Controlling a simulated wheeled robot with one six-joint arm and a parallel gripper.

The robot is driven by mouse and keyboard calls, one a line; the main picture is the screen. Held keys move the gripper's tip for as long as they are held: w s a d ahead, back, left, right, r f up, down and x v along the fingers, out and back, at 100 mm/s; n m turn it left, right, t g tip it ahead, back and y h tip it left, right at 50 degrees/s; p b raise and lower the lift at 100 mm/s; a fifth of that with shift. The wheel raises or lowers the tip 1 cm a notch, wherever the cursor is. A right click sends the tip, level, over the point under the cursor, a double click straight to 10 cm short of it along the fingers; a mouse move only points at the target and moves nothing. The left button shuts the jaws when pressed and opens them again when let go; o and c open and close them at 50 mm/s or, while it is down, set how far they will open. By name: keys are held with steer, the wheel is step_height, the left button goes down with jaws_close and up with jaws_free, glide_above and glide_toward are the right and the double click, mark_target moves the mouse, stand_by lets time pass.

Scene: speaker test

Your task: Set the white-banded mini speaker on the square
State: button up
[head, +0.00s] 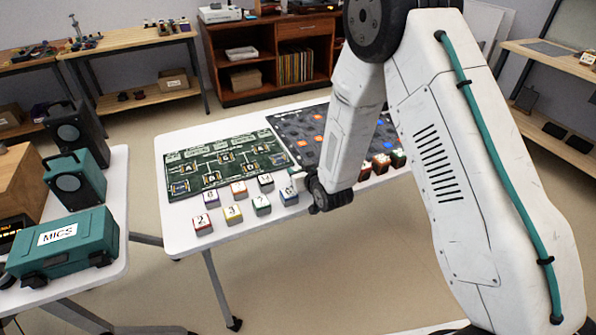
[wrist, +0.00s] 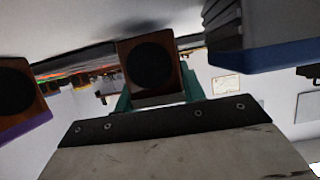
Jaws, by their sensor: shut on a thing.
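The mini speaker (wrist: 152,66) in the wrist view has a brown wooden body and a round black cone. A pale band shows along its lower edge in that view. The teal fingers of my gripper (wrist: 157,95) are on both sides of it, shut on it. In the head view my gripper is mostly hidden behind my own arm, near the table's front edge, and I cannot make out the held speaker there. I cannot tell which marking is the square; a green board (head: 219,160) with several small framed squares and a dark mat (head: 298,130) with coloured patches lie on the table.
Numbered blocks (head: 233,214) stand along the front of the white table (head: 182,232). A purple-banded speaker (wrist: 18,88) and a blue-edged grey block (wrist: 262,40) flank the held one in the wrist view.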

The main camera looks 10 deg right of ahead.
steer(key=shift+f, duration=0.3)
steer(key=o, duration=1)
steer(key=shift+f, duration=0.1)
steer(key=shift+o, duration=0.2)
steer(key=shift+r, duration=0.25)
steer(key=v, duration=1.2)
